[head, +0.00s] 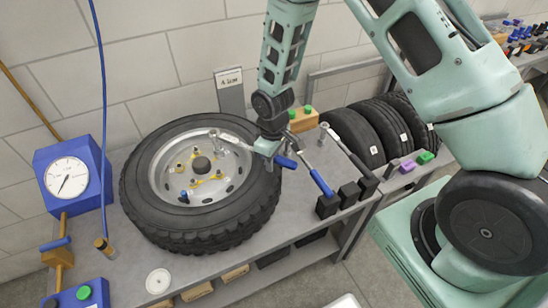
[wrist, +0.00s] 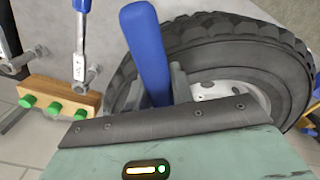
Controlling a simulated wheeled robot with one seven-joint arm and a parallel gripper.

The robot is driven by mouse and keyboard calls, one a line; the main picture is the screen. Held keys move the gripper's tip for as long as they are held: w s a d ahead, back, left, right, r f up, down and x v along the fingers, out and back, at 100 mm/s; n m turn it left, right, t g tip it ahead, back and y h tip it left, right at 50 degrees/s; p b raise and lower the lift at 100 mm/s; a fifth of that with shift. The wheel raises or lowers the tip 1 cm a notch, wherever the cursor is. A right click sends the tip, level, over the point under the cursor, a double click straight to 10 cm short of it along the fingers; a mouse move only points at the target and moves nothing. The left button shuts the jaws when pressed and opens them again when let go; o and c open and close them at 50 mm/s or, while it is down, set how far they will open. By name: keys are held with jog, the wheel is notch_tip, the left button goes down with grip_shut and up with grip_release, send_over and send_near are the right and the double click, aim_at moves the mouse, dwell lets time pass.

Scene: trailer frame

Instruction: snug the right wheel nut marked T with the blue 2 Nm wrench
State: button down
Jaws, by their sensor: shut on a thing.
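My gripper (head: 267,150) is shut on a blue-handled wrench (head: 285,162). The wrench's metal shaft reaches left over the wheel (head: 150,225), with its head near the upper right of the silver rim. The blue handle also shows in the wrist view (wrist: 148,45), rising between the jaws. The wheel lies flat on the bench. Several nuts with yellow marks (head: 217,176) sit around its hub. I cannot read a T on any nut, nor tell whether the wrench head touches one. The wrench's torque marking is not readable.
A second blue-handled wrench (head: 319,180) and a black-handled one (head: 358,164) stand right of the wheel. A wooden block with green pegs (wrist: 60,98) is close by. A blue gauge box (head: 70,180) stands at left. Upright tyres (head: 355,135) are at right.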

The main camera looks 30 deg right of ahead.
jog(key=shift+s+a+m, duration=0.5)
jog(key=shift+a, duration=0.25)
jog(key=shift+w+d+n, duration=0.4)
jog(key=shift+w+d, duration=0.05)
jog(key=shift+d, duration=0.15)
jog(key=shift+w+d+n, duration=0.4)
jog(key=shift+d, duration=0.2)
jog(key=c, duration=1.7)
grip_release()
jog(key=shift+c, duration=0.2)
grip_shut()
jog(key=shift+s+r, duration=0.1)
jog(key=shift+r, duration=0.15)
jog(key=shift+r, duration=0.1)
jog(key=shift+r+p, duration=0.3)
jog(key=shift+p, duration=0.1)
jog(key=shift+r, duration=0.1)
